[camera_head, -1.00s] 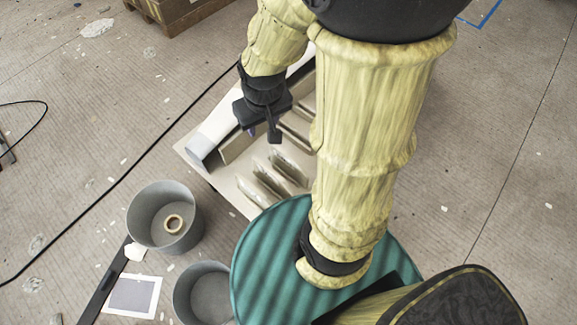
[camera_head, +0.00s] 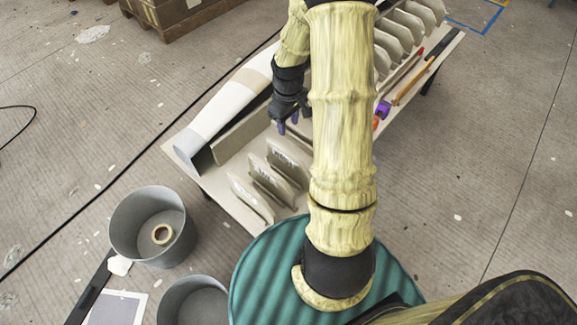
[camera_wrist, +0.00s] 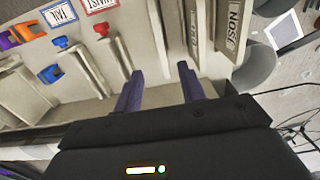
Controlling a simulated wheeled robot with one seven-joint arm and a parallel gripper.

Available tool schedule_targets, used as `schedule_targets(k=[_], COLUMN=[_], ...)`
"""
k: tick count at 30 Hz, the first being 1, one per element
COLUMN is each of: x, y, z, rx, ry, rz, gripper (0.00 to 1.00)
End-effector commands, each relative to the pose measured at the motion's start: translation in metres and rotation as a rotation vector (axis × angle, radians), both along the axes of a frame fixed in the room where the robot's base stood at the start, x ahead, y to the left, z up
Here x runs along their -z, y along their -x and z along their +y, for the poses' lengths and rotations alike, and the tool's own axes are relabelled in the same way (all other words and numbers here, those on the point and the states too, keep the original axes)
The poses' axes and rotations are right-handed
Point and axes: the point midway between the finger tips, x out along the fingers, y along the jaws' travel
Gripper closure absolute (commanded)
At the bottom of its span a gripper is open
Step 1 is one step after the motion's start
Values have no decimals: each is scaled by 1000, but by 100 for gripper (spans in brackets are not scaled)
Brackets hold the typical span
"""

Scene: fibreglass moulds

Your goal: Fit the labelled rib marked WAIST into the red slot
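My gripper (camera_wrist: 160,84) is open and empty, its purple fingers apart, above the work table. It also shows in the head view (camera_head: 289,124), just beyond several upright, labelled grey ribs (camera_head: 268,181). The head view's labels are too small to read. A red-bordered tag reading WAIST (camera_wrist: 98,5) lies at the top, partly cut off, near a red knob (camera_wrist: 102,30). I cannot tell which rib is WAIST, nor clearly make out the red slot.
A long pale mould piece (camera_head: 215,110) lies along the table.

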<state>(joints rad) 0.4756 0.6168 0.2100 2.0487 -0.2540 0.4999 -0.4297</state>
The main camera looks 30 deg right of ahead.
Motion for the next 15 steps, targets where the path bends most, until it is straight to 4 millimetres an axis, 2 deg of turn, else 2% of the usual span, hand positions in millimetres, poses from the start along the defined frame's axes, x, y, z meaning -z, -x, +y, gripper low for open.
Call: schedule_targets(k=[5,15], x=[9,66], y=[1,1], z=[0,1], rx=[0,1], ry=[-1,-1], rz=[4,5], gripper=[60,60])
